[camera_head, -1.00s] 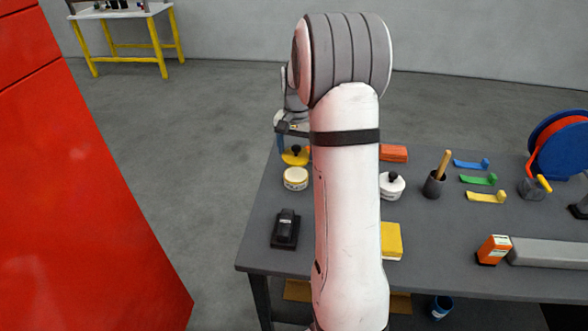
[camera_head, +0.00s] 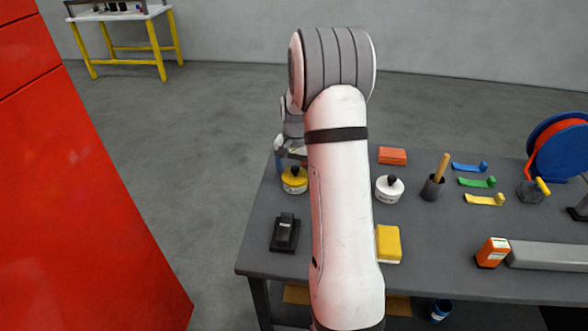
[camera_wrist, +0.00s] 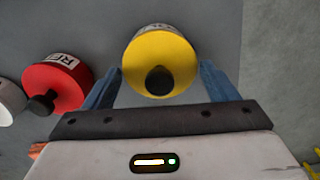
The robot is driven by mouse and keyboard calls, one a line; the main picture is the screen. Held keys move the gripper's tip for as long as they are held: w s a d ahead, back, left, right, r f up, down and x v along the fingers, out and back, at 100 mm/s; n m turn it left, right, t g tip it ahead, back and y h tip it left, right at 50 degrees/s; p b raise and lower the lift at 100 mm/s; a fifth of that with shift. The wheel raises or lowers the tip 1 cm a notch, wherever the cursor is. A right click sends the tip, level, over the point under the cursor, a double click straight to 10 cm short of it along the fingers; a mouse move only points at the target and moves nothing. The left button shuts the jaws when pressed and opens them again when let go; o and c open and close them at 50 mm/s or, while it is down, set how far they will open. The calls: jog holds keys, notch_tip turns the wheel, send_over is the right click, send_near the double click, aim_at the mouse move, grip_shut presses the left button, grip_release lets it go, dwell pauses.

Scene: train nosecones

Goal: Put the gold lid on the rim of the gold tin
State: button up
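The gold lid (camera_head: 294,173), a yellow disc with a black knob, lies over the top of the gold tin (camera_head: 294,188), a round tin with a pale side and a label. The lid looks level and lined up with the rim; a small gap between them cannot be ruled out. In the wrist view the lid (camera_wrist: 170,50) covers the tin's opening, with only part of the tin's white side (camera_wrist: 148,30) showing. My arm hides part of the table.
A red-lidded tin (camera_wrist: 60,82) stands beside the gold tin, with a white-lidded tin (camera_head: 388,190) further right. A black device (camera_head: 285,232) sits in front, and a yellow block (camera_head: 388,243) lies right of my arm. The table's left edge is close.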

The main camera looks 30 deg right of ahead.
aim_at(295, 167)
jog(key=shift+o, duration=1.4)
jog(key=shift+r, duration=0.1)
notch_tip(295, 167, up, 12)
jog(key=s+a+r+n+t, duration=0.2)
jog(key=s+a+r+n, duration=0.3)
jog(key=s+a, duration=0.7)
jog(key=s+a+f+n, duration=0.1)
jog(key=s+a, duration=0.1)
jog(key=s, duration=0.5)
jog(key=s+a+n+t, duration=0.1)
jog(key=s+a+n, duration=0.1)
jog(key=s, duration=0.5)
jog(key=shift+s+a+f+n+b, duration=0.3)
jog(key=shift+a+f+b, duration=0.05)
jog(key=shift+f, duration=0.05)
